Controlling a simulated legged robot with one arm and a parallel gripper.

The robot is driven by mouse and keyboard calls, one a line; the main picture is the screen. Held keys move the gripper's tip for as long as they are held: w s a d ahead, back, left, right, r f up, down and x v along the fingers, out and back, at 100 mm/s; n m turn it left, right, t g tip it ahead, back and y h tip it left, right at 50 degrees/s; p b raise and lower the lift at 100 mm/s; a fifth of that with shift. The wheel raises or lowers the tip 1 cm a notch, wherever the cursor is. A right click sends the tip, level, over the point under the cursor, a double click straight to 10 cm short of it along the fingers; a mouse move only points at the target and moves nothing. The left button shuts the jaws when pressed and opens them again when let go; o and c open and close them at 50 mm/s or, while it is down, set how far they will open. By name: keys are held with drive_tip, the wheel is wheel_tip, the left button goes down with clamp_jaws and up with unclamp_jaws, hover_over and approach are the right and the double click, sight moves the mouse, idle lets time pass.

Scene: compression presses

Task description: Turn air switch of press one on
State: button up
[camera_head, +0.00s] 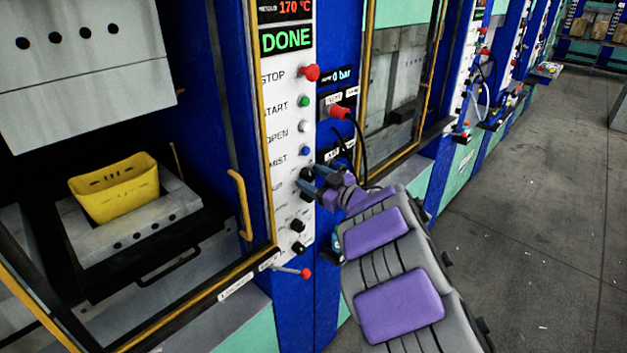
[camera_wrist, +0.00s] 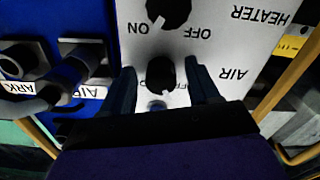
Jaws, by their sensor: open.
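In the wrist view, the air switch (camera_wrist: 160,74) is a black rotary knob on the white panel, beside the upside-down word AIR. Its pale mark seems to lean towards OFF; its ON label is partly hidden. My gripper (camera_wrist: 162,68) is open, with one dark finger on each side of this knob. I cannot tell whether either finger touches it. In the head view, my gripper (camera_head: 318,181) is at the right edge of press one's control panel (camera_head: 280,120), below the blue button, and hides part of the knobs there.
The heater knob (camera_wrist: 170,11) sits close to the air switch, its mark towards ON. Hose fittings (camera_wrist: 85,58) are at the left in the wrist view. A red-tipped lever (camera_head: 304,273) sticks out below the panel. A yellow bin (camera_head: 115,190) is inside the open press. Floor (camera_head: 540,200) is clear at right.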

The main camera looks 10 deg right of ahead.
drive_tip(key=c, duration=1)
drive_tip(key=shift+c, duration=0.2)
